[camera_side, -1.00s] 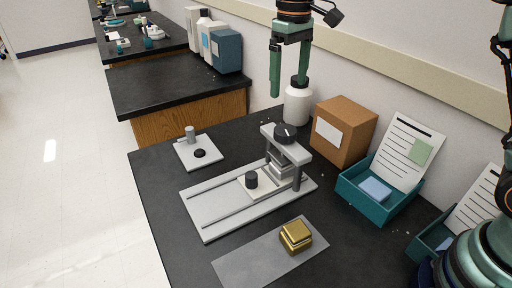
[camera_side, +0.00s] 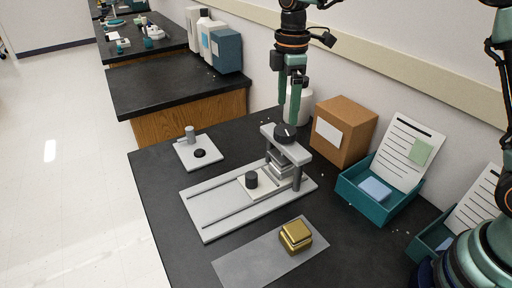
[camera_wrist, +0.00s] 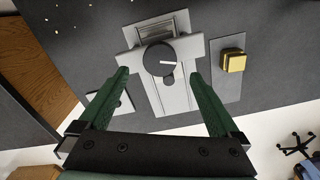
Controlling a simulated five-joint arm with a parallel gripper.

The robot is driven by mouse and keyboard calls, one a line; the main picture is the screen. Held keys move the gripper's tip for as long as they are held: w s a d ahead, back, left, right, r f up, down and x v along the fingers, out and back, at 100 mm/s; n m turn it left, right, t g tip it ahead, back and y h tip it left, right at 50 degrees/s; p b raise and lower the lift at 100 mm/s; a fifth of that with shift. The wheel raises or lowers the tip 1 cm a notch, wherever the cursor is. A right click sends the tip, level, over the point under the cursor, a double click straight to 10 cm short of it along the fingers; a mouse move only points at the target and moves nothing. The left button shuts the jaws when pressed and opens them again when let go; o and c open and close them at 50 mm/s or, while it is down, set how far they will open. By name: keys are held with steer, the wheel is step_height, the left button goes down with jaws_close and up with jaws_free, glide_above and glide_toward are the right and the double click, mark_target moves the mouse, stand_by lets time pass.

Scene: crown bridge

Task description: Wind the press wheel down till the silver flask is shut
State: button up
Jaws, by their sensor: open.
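The press stands on a grey base plate (camera_side: 222,207) on the black table. Its black wheel (camera_side: 285,133) with a white mark sits on top of the grey crossbar; the wheel also shows in the wrist view (camera_wrist: 159,60). The silver flask (camera_side: 281,163) is under the crossbar, partly hidden by it; I cannot tell whether it is shut. My gripper (camera_side: 289,113) is open and empty, pointing down just above the wheel. In the wrist view the wheel lies between and beyond the two green fingers (camera_wrist: 161,82).
A gold flask (camera_side: 296,236) sits on a grey mat (camera_side: 238,267) in front. A cardboard box (camera_side: 344,130) and a teal tray (camera_side: 372,208) stand right of the press. A white bottle (camera_side: 299,104) is behind my gripper. A small white plate with a post (camera_side: 187,155) is at left.

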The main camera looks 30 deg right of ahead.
mark_target(285, 129)
step_height(285, 129, down, 7)
steer(key=shift+r, duration=0.2)
steer(key=c, duration=1.4)
